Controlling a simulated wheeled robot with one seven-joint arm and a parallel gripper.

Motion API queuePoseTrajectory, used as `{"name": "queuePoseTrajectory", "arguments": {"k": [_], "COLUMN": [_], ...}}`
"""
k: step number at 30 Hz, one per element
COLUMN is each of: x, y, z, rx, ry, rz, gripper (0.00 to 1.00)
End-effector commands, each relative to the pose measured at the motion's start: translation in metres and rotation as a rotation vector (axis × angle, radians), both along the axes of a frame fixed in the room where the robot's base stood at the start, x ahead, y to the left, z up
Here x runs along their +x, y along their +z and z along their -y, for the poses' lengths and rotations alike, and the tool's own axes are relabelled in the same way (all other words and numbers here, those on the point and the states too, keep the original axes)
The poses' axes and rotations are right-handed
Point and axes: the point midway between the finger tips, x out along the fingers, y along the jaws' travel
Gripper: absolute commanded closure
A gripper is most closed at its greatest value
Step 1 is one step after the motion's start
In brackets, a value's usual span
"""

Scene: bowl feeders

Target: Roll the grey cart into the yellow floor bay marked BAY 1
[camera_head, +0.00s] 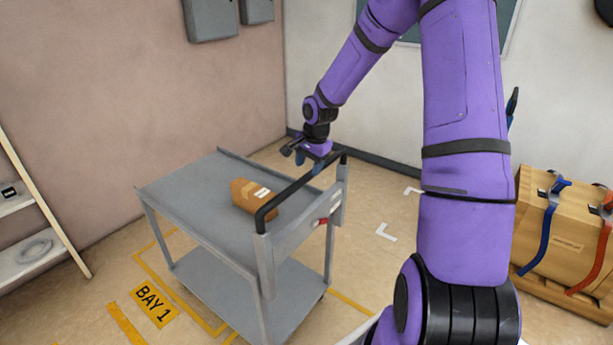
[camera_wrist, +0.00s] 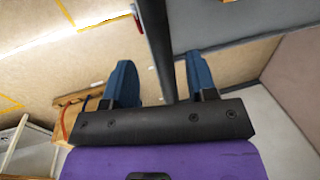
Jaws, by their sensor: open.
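The grey cart (camera_head: 190,195) stands upright with two shelves and a black handle bar (camera_head: 290,193) on its right side. A small brown box (camera_head: 243,210) lies on its top shelf. Yellow floor lines and the BAY 1 label (camera_head: 153,303) show beside and beneath the cart. The wheels are mostly hidden, so I cannot tell whether all are inside the lines. My gripper (camera_head: 308,163) is at the far part of the handle. In the wrist view, my gripper's blue fingers (camera_wrist: 160,82) are apart, with the handle bar (camera_wrist: 157,45) between them.
A strapped brown crate (camera_head: 568,235) stands at the right. A white shelf rack (camera_head: 30,215) is at the left edge. White corner marks (camera_head: 386,232) lie on open floor right of the cart. Walls close off the left and back.

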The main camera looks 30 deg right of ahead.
Motion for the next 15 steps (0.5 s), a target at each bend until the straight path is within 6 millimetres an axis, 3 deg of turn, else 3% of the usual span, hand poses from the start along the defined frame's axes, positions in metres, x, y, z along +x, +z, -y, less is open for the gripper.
{"name": "queuePoseTrajectory", "arguments": {"k": [6,15], "x": [0.006,0.008], "y": [-0.031,-0.044], "z": [-0.003,-0.003], "rx": [0.001,0.000], "ry": [0.001,0.001], "rz": [-0.002,0.000], "gripper": [0.48,0.48]}}
